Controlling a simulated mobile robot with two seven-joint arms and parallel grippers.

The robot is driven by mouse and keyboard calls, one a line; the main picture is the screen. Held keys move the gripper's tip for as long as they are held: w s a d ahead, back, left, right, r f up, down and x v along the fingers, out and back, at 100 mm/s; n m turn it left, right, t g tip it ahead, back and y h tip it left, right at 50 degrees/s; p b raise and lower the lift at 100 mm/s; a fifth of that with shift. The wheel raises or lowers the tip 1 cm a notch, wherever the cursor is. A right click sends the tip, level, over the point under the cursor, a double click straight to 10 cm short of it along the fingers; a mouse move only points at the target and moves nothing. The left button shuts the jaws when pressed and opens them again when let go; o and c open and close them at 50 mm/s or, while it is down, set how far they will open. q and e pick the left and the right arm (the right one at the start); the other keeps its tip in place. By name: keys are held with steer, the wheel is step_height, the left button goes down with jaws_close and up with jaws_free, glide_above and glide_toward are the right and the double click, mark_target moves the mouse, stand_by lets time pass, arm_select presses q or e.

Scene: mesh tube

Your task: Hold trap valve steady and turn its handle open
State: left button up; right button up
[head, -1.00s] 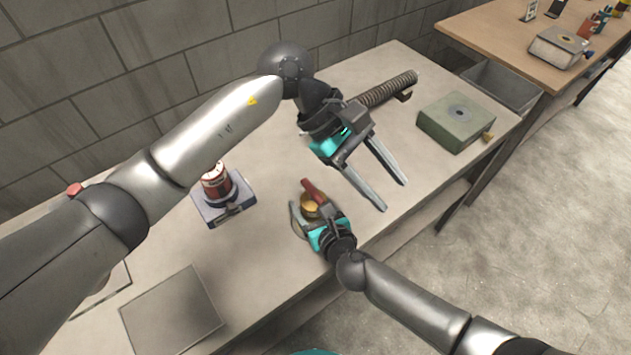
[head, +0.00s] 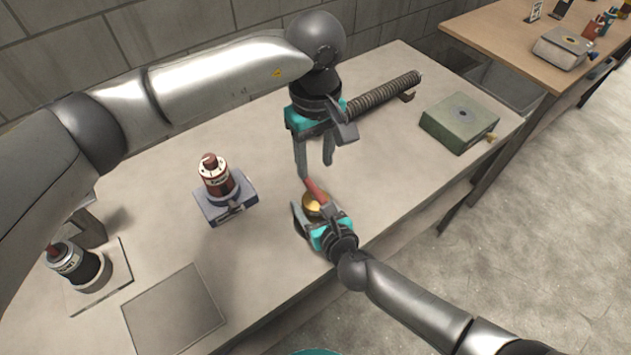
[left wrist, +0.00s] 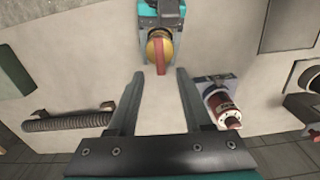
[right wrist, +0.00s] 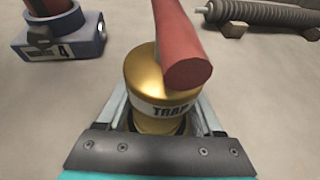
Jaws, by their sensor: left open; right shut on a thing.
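The trap valve is a brass body (right wrist: 150,80) with a "TRAP" label, upright on the table near its front edge. Its red bar handle (right wrist: 185,45) lies across the top; in the head view the handle (head: 316,190) slants up and to the left. My right gripper (head: 312,222) is shut on the brass body, one finger on each side. My left gripper (head: 314,170) is open and empty, pointing down above and behind the valve. In the left wrist view the handle (left wrist: 160,55) points toward the gap between the open fingers, apart from them.
A red bottle-like item on a blue-grey block (head: 235,203) stands left of the valve. A dark item on a plate (head: 85,270) is at far left. A coiled spring rod (head: 385,95) and green box (head: 459,122) lie to the right. The table front middle is clear.

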mark_target(316, 189)
arm_select(q)
step_height(316, 189, down, 7)
steer(key=shift+f, duration=0.2)
steer(key=shift+c, duration=0.3)
jaws_close()
stand_by(0.4)
